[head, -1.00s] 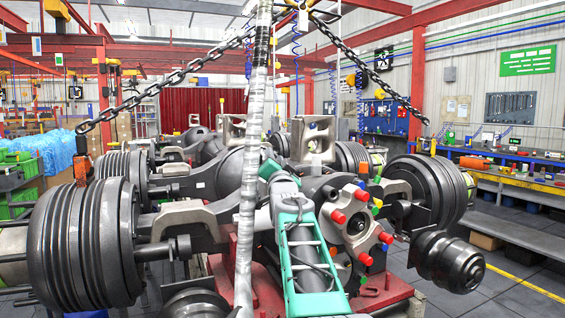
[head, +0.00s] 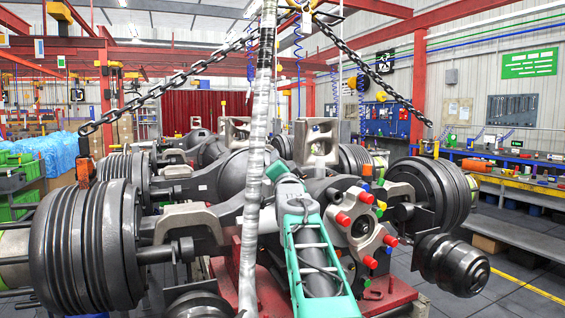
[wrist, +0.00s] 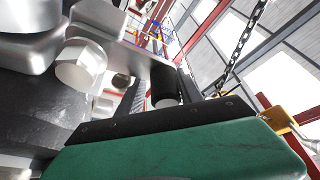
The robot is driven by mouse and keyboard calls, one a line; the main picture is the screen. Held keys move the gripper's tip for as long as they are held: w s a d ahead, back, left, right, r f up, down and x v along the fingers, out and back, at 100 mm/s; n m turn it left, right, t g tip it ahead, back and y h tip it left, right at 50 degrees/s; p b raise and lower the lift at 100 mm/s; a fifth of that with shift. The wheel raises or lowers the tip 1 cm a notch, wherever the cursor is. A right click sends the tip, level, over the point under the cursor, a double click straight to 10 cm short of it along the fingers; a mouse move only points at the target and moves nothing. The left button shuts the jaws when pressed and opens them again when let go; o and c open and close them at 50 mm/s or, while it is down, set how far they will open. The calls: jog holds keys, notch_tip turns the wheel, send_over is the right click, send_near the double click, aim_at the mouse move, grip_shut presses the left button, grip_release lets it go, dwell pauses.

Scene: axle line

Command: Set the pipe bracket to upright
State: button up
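No part in view is clearly the pipe bracket. A pale metal bracket (head: 304,132) with a cut-out stands on top of the axle assembly, and a similar one (head: 233,122) is behind it to the left. My teal arm rises from the bottom middle of the head view toward the axle housing. The fingers of my gripper are not distinguishable there. In the wrist view, a green body with a dark edge, apparently part of my gripper (wrist: 180,145), fills the bottom. Close above it are a silver plate and a hex bolt (wrist: 80,63). Any grip is hidden.
Ribbed dark drums (head: 85,245) flank the axle (head: 232,178). A hub with red caps (head: 362,228) is close right of my arm. A silver-wrapped hose (head: 252,220) hangs left of it, and chains (head: 385,75) slope down from above. A workbench (head: 520,182) is far right.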

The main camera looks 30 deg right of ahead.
jog(key=shift+o, duration=0.7)
jog(key=shift+f, duration=0.1)
jog(key=shift+s+r, duration=0.1)
jog(key=shift+r, duration=0.1)
jog(key=b+v, duration=0.2)
jog(key=v, duration=0.5)
jog(key=shift+s+f+b, duration=0.15)
jog(key=shift+s+b, duration=0.1)
jog(key=shift+b, duration=0.15)
jog(key=shift+a, duration=0.1)
jog(key=shift+c, duration=0.5)
